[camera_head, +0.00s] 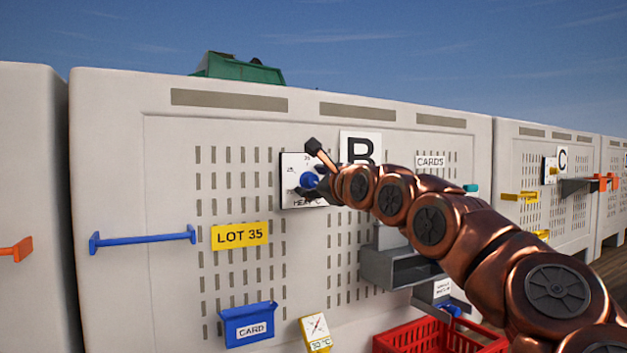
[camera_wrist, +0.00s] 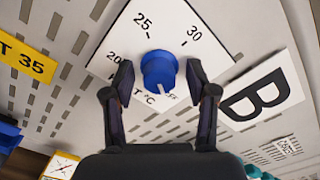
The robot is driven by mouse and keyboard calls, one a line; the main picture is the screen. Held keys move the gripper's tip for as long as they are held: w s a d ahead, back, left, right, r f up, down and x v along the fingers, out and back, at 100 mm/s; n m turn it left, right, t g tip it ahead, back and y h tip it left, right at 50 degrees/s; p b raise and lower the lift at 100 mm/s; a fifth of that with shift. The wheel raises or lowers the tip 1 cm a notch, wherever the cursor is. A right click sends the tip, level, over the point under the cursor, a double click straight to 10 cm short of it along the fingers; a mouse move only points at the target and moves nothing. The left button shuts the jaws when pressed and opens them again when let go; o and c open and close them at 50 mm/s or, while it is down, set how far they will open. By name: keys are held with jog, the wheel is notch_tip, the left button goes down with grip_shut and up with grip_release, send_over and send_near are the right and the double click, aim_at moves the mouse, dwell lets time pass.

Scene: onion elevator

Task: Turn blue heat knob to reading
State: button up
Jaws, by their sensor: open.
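The blue heat knob (camera_wrist: 158,68) sits on a white dial plate (camera_wrist: 135,38) marked 20, 25 and 30, with a °C sign below it. In the head view the knob (camera_head: 309,180) and plate (camera_head: 292,162) are on the front of the pale bin marked B. My gripper (camera_wrist: 160,78) is open, with one dark fingertip on each side of the knob. Small gaps seem to show between fingertips and knob. Which reading the knob points to is not clear. In the head view my gripper (camera_head: 312,184) partly covers the plate.
A B sign (camera_head: 359,146) is right of the plate, partly behind my arm. A yellow LOT 35 label (camera_head: 240,235), a blue bar (camera_head: 142,239), a blue card holder (camera_head: 249,325) and a yellow gauge (camera_head: 316,333) are nearby. A red crate (camera_head: 425,338) stands low right.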

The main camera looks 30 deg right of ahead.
jog(key=shift+c, duration=0.3)
grip_shut()
